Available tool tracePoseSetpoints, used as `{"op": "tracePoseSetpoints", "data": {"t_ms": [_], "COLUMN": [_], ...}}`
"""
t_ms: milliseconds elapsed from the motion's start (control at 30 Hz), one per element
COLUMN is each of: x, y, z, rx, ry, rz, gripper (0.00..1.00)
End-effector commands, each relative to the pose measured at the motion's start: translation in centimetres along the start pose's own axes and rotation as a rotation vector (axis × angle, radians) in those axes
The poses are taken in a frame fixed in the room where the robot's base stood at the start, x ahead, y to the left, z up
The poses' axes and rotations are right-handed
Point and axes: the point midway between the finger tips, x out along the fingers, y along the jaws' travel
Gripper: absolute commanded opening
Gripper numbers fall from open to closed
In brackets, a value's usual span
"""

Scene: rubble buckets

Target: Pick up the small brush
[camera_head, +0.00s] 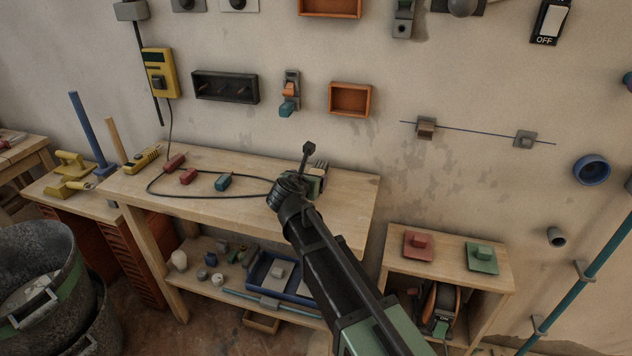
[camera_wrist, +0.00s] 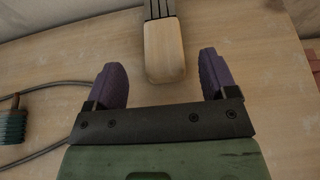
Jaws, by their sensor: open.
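What looks like the small brush (camera_wrist: 164,54) lies on the wooden workbench top (camera_wrist: 245,35). Its pale wooden end points toward my gripper (camera_wrist: 161,64), and a dark, grey-striped part runs out of the top of the wrist view. My gripper is open, with one purple finger on each side of the wooden end and a clear gap on both sides. In the head view, my arm reaches over the right part of the workbench (camera_head: 345,195), and my wrist largely hides the brush there.
A dark cable and a teal connector (camera_wrist: 12,125) lie left of my gripper. Red connectors (camera_head: 175,162) lie farther left on the bench. A reddish object (camera_wrist: 314,66) is at the right edge of the wrist view. The wall (camera_head: 400,180) rises behind the bench.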

Motion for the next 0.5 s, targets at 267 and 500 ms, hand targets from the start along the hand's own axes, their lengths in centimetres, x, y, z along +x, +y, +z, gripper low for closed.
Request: {"op": "tracePoseSetpoints", "data": {"t_ms": [267, 500], "x": [3.0, 5.3], "y": [-0.1, -0.3], "z": [-0.2, 0.1], "rx": [0.003, 0.002], "ry": [0.001, 0.001], "rz": [-0.002, -0.001], "gripper": [0.79, 0.79]}}
